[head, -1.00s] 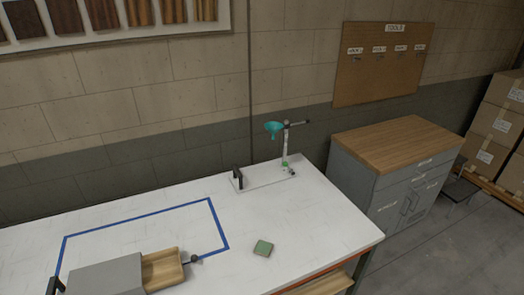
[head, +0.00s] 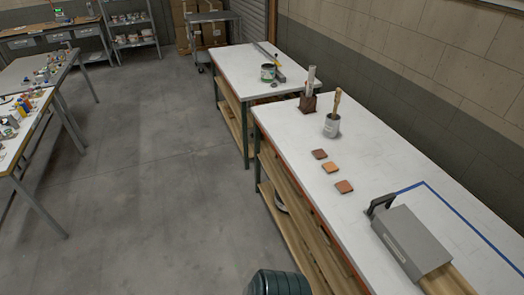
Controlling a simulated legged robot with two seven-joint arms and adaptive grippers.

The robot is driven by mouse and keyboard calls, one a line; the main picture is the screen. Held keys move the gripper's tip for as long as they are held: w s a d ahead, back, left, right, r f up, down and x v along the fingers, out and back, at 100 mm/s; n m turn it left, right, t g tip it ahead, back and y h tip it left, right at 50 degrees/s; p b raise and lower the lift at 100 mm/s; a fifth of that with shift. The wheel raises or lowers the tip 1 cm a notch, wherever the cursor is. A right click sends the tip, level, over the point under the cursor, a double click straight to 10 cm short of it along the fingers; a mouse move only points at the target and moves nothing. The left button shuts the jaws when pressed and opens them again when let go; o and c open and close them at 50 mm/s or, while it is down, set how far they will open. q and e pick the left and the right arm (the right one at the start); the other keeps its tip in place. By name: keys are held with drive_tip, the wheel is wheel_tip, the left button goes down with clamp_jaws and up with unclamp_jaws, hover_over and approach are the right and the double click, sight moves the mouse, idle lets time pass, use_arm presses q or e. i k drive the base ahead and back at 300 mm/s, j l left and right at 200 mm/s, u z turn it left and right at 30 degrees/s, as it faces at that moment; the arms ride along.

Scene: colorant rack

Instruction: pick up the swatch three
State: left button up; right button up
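Three small flat square swatches lie in a row on the white workbench (head: 375,160), near its left edge. The farthest is a reddish-brown swatch (head: 319,154), the middle is an orange-tan swatch (head: 330,168), and the nearest is a reddish-brown swatch (head: 344,187). They lie apart from each other. I cannot read any label, so I cannot tell which one is swatch three. Neither of my grippers is in view.
A grey box-like device (head: 411,241) with a black handle stands nearer on the bench, by blue tape. A can with a brush (head: 331,126) and a brown holder (head: 308,104) stand beyond the swatches. A dark ribbed round thing (head: 280,283) is at the bottom.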

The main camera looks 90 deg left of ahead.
sight(319, 153)
drive_tip(key=u, duration=2.45)
drive_tip(key=z, duration=0.55)
drive_tip(key=i+j+z, duration=0.15)
drive_tip(key=j+z, duration=0.2)
drive_tip(key=z, duration=0.15)
drive_tip(key=i+j+z, duration=0.1)
drive_tip(key=j+z, duration=1.2)
drive_tip(key=z, duration=0.15)
